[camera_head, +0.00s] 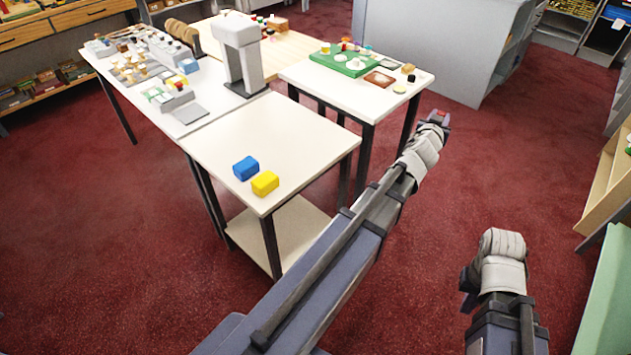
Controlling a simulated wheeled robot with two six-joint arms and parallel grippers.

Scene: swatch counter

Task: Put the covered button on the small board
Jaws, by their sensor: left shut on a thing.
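My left gripper (441,117) is at the end of the long arm, over the red floor just right of the right-hand white table. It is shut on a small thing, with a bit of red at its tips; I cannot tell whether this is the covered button. A small brown-red board (368,77) with a pale patch lies on that table's right part. Beside it is a larger green board (321,58) with white round pieces. My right gripper (469,282) is low at the right, mostly hidden by its pale wrist; its fingers cannot be made out.
The right-hand table (408,92) also holds a tan block (408,68) and a pale yellow disc (399,88). A blue block (246,167) and a yellow block (265,183) sit on the nearer table. A grey stand (240,55) rises behind. Open carpet lies right.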

